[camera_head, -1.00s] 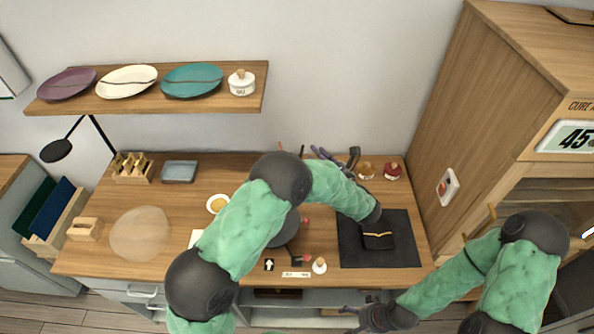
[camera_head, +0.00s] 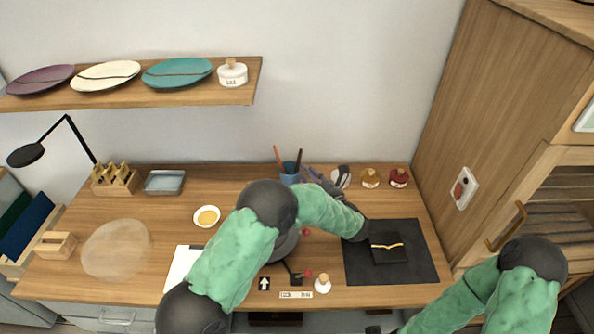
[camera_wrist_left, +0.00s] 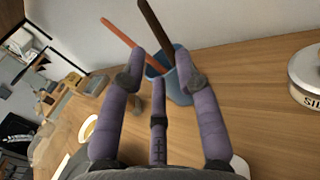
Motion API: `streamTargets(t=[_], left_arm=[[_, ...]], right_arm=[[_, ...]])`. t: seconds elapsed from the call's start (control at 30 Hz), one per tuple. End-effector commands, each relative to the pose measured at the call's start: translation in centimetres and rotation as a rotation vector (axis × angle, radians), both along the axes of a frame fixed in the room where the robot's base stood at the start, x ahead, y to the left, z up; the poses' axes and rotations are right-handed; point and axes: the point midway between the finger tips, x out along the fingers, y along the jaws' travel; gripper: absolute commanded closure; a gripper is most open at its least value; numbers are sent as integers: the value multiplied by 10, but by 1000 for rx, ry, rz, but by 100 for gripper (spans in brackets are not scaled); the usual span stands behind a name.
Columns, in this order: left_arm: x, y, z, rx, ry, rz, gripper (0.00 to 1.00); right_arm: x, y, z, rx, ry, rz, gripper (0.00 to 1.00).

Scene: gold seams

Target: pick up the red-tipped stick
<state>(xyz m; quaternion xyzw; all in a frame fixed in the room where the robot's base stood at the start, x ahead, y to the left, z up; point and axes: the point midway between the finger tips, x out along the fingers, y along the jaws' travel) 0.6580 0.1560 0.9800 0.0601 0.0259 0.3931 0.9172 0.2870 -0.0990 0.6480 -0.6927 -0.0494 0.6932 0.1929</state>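A blue cup (camera_head: 289,178) stands at the back of the table, with an orange-red stick (camera_head: 278,157) and a dark stick (camera_head: 298,160) leaning out of it. In the left wrist view the cup (camera_wrist_left: 178,88), the orange-red stick (camera_wrist_left: 118,32) and the dark brown stick (camera_wrist_left: 155,25) are close ahead. My left gripper (camera_head: 316,177) is just right of the cup, partly hidden by my forearm. Its purple fingers (camera_wrist_left: 160,62) are spread, with nothing held; the sticks rise beyond them. My right arm enters at lower right, its gripper below the frame.
Jars (camera_head: 370,178) stand right of the left gripper. A dark mat (camera_head: 420,265) bears a black folded item (camera_head: 388,248). A small yellow-filled dish (camera_head: 207,216) lies left of my arm. A shelf (camera_head: 190,97) with plates hangs above. A small red ball-like tip (camera_head: 309,273) shows near the front.

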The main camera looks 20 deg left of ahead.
Motion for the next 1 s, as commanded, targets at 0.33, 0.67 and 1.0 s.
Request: streamTargets(t=[0.33, 0.67, 1.0], left_arm=[[21, 22, -3, 1, -1, 0, 68], [49, 51, -5, 1, 1, 0, 68], [51, 52, -3, 1, 1, -1, 99]], right_arm=[[0, 0, -10, 0, 0, 0, 0], [0, 0, -24, 0, 1, 0, 0], [0, 0, -23, 0, 0, 0, 0]])
